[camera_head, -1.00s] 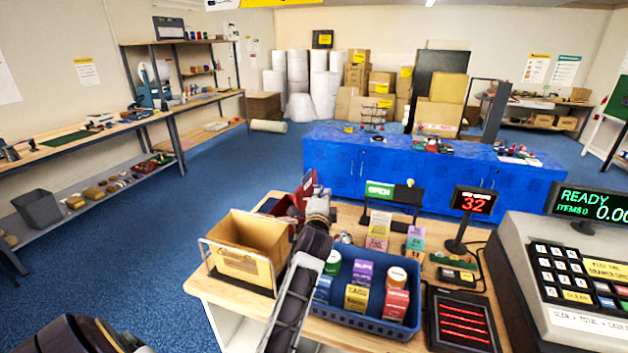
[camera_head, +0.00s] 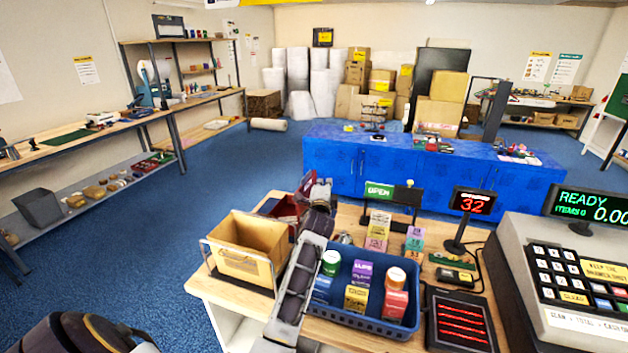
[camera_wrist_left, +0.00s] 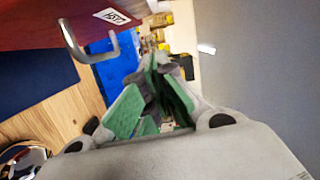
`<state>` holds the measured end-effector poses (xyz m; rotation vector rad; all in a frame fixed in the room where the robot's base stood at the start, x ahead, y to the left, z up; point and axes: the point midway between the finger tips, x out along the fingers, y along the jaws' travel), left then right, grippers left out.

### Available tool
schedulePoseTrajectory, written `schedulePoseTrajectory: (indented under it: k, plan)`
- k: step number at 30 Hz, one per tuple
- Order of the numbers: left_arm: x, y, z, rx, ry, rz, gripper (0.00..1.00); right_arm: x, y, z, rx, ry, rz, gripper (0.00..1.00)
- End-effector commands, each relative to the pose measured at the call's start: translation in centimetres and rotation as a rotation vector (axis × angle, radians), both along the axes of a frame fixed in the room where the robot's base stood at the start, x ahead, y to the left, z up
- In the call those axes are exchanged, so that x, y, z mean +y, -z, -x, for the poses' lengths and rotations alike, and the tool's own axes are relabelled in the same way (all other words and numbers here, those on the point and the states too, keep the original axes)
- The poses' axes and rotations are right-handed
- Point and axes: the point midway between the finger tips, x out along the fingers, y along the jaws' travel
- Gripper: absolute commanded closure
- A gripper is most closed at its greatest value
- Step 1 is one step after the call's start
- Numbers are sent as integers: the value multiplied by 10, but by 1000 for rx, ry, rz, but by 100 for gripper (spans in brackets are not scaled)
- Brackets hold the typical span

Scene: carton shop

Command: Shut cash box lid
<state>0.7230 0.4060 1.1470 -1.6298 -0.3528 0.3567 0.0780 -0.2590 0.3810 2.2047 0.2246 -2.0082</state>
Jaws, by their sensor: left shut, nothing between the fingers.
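The dark red cash box (camera_head: 283,208) stands on the wooden counter, partly hidden behind the cardboard carton and my left arm. Its lid (camera_head: 306,187) stands raised at the box's right side. In the left wrist view, a red panel of the cash box (camera_wrist_left: 40,22) with a white label and a metal handle (camera_wrist_left: 92,50) fills the upper left. My left gripper (camera_head: 322,186) is beside the raised lid, on its right. Its green-padded fingers (camera_wrist_left: 160,92) are shut and empty, apart from the handle in the picture. Contact with the lid cannot be made out. My right gripper is out of view.
An open cardboard carton (camera_head: 207,243) in a wire holder and a blue basket (camera_head: 411,322) of small goods flank my left arm. An OPEN sign (camera_head: 380,190), a price display (camera_head: 472,201) and a cash register (camera_head: 560,290) stand to the right.

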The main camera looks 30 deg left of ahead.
Motion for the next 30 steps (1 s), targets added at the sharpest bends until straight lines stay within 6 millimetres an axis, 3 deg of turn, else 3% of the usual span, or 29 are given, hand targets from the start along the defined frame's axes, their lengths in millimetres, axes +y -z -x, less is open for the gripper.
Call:
schedulePoseTrajectory:
  k: [9,18,30]
  plan:
    - [12,-1,-25,-1,0,0,100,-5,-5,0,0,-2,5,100]
    - [43,1,-17,0,-1,-2,100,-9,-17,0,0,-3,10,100]
    - [50,4,-15,0,0,0,100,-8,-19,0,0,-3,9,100]
